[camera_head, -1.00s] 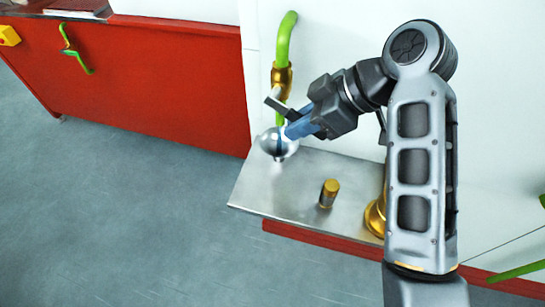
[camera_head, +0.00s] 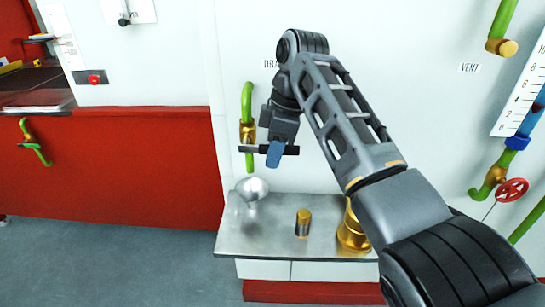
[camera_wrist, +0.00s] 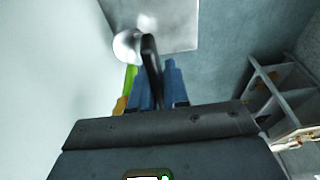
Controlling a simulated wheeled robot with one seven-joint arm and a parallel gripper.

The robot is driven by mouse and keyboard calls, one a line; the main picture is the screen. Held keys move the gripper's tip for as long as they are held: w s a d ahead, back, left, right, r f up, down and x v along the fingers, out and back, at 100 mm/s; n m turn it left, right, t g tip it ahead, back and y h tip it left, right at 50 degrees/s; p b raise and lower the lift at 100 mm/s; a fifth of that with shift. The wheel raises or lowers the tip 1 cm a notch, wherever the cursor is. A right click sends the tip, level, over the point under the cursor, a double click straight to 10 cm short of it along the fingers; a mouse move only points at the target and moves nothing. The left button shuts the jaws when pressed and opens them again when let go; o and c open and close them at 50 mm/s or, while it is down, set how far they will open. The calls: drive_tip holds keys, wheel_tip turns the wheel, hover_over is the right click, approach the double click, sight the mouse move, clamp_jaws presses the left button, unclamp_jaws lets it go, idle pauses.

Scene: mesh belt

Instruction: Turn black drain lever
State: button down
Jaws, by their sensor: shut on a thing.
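The black drain lever (camera_head: 290,150) runs level across the picture, in front of the brass valve (camera_head: 247,130) on a green pipe (camera_head: 247,100) at the white wall. My gripper (camera_head: 274,160) has its blue fingers closed around the lever, to the right of the valve. The wrist view shows the lever (camera_wrist: 149,48) between the two blue fingers (camera_wrist: 155,75). A "DRAIN" label above is partly covered by my arm.
A shiny silver round object (camera_head: 252,187) stands below the valve on a metal shelf (camera_head: 275,245). A small brass cylinder (camera_head: 303,222) and a larger brass piece (camera_head: 353,232) stand to its right. A red panel (camera_head: 120,170) is at left. A red handwheel (camera_head: 512,191) is at far right.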

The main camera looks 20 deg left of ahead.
idle(0.4)
drive_tip(key=c, duration=1.2)
unclamp_jaws()
drive_tip(key=v, duration=0.7)
drive_tip(key=shift+r, duration=0.4)
drive_tip(key=shift+w, duration=0.1)
